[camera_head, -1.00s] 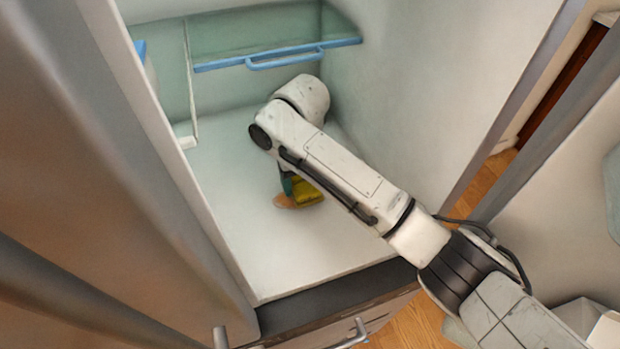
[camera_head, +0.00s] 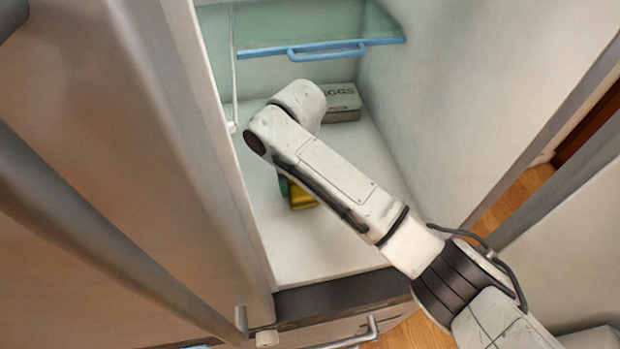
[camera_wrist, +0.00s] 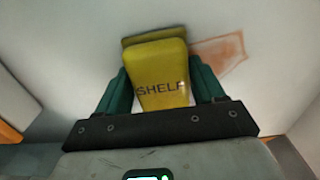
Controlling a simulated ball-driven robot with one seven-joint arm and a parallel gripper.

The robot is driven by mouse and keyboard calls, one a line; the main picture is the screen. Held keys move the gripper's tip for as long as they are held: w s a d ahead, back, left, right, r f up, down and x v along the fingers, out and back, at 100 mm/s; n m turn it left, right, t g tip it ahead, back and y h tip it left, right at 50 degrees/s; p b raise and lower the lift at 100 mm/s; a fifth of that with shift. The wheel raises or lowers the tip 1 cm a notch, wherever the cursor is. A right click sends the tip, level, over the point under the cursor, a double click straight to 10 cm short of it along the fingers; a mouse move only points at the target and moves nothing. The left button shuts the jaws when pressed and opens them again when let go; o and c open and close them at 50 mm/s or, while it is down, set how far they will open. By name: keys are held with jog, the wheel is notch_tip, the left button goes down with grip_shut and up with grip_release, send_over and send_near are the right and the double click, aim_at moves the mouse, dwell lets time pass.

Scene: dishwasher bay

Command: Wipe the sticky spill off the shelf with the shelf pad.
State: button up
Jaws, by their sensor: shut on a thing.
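My gripper (camera_wrist: 163,82) is shut on the yellow shelf pad (camera_wrist: 160,75), which bears the word "SHELF". Green fingers clasp the pad from both sides. In the head view the pad (camera_head: 302,196) is low over the white shelf (camera_head: 310,245), partly behind my arm. I cannot tell whether it touches the surface. The sticky spill (camera_wrist: 220,54) is a faint orange-brown patch with a darker outline, just right of the pad in the wrist view. The spill is hidden in the head view.
A grey egg box (camera_head: 342,102) stands at the back right of the shelf. A glass shelf with a blue front edge (camera_head: 320,46) hangs above. Walls close in the right side; a large door (camera_head: 110,130) stands at the left. The shelf's front is clear.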

jog(key=shift+s+a, duration=0.1)
jog(key=shift+a, duration=0.2)
jog(key=shift+r+p, duration=2.7)
jog(key=shift+r, duration=0.3)
notch_tip(320, 180, up, 3)
jog(key=p, duration=0.3)
jog(key=shift+f, duration=0.15)
jog(key=shift+f+b, duration=2.45)
jog(key=shift+f, duration=1.05)
